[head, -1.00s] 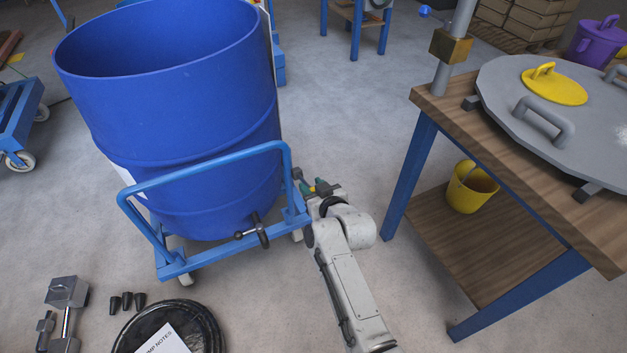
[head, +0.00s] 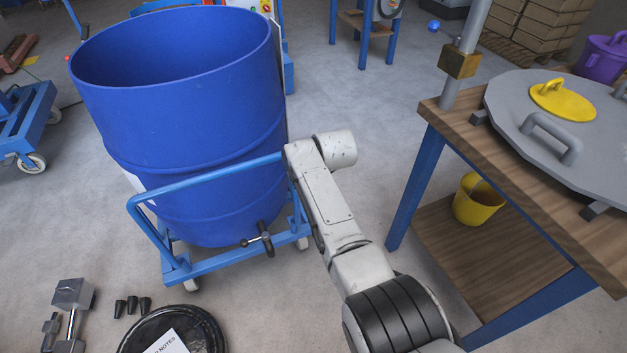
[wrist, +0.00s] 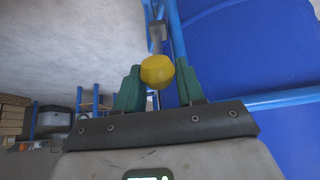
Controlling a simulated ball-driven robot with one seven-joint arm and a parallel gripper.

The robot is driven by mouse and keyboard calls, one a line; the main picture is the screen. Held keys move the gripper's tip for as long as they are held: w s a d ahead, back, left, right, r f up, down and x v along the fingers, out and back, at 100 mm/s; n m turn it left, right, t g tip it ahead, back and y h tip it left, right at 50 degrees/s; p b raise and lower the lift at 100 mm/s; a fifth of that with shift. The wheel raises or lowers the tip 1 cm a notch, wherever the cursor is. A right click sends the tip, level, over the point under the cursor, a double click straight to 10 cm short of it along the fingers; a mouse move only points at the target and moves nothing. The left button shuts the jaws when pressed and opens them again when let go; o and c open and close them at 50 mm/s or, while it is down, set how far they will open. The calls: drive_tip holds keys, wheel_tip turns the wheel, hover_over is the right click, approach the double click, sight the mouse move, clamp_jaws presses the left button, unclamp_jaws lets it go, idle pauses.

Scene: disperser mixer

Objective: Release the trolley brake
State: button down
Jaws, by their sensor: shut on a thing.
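The blue trolley (head: 222,264) carries a large blue drum (head: 185,110). In the wrist view, a yellow knob (wrist: 157,70) on a grey lever (wrist: 156,36) sits between the green fingers of my gripper (wrist: 160,84), which is shut on it. The lever is beside a blue trolley bar (wrist: 177,32), with the blue drum (wrist: 235,50) to the right. In the head view my forearm and wrist reach to the trolley's right side and hide the gripper, the knob and the lever.
A wooden-topped bench (head: 455,135) with a grey lid (head: 520,115) stands to the right, a yellow bucket (head: 478,200) on its lower shelf. Bare floor lies between trolley and bench.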

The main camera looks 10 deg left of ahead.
drive_tip(key=shift+w+a+r+b, duration=0.35)
drive_tip(key=shift+w+a+b, duration=0.05)
drive_tip(key=shift+w, duration=0.2)
drive_tip(key=shift+w+r, duration=0.1)
drive_tip(key=shift+r, duration=0.05)
drive_tip(key=c, duration=1)
unclamp_jaws()
drive_tip(key=shift+o, duration=1.1)
drive_tip(key=p+v, duration=0.5)
drive_tip(key=v, duration=0.5)
drive_tip(key=shift+s+d, duration=0.2)
drive_tip(key=shift+s, duration=0.2)
drive_tip(key=shift+r, duration=0.1)
